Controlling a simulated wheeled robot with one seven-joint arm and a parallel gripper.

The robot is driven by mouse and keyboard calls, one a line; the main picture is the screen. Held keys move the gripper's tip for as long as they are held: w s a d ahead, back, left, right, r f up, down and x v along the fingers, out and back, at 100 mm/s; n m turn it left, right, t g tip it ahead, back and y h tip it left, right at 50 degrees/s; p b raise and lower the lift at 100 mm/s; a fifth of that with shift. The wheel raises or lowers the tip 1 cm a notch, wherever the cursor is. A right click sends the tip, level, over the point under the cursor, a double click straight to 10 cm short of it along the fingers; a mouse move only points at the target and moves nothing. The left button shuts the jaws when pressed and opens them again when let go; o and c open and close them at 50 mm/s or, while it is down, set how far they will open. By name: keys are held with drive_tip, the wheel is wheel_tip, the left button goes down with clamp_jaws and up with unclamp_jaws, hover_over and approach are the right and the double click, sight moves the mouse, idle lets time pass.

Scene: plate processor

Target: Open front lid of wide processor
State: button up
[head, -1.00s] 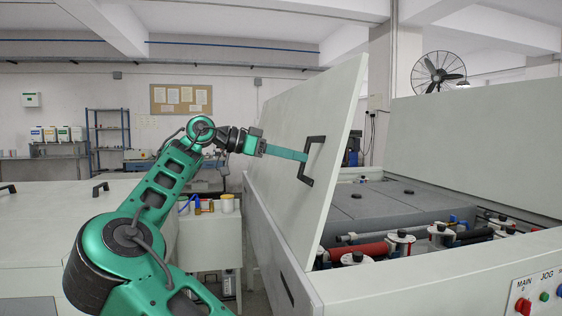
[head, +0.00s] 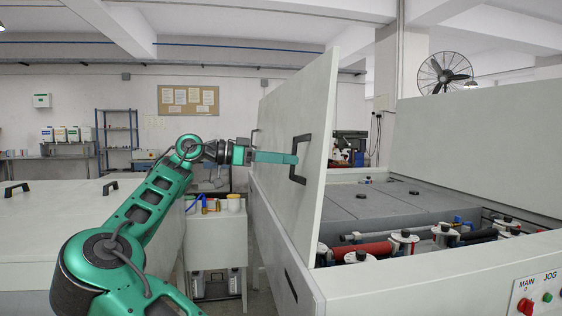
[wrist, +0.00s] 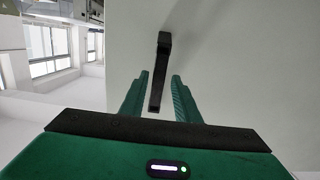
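The front lid (head: 285,110) of the wide processor (head: 420,280) is a large pale panel, raised and standing nearly upright. In the wrist view, the handle (wrist: 160,75) lies between the two fingers of my gripper (wrist: 160,76). The fingers are apart, with visible gaps on both sides of the handle. A second, smaller handle (head: 255,135) shows farther back on the lid.
The processor's inside shows red and dark rollers (head: 365,250) and grey covers (head: 380,200). A second raised panel (head: 480,140) stands at right. A low pale machine (head: 45,220) with black handles is at left. A small cabinet (head: 215,240) holding containers stands between the machines.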

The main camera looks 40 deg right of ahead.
drive_tip(key=shift+a+r, duration=0.1)
drive_tip(key=shift+a, duration=0.05)
drive_tip(key=shift+s, duration=0.15)
idle(0.4)
drive_tip(key=shift+r, duration=0.1)
drive_tip(key=f+v, duration=0.1)
drive_tip(key=v, duration=0.9)
drive_tip(key=shift+w+a+r, duration=0.3)
drive_tip(key=shift+w+r, duration=0.05)
drive_tip(key=shift+r, duration=0.05)
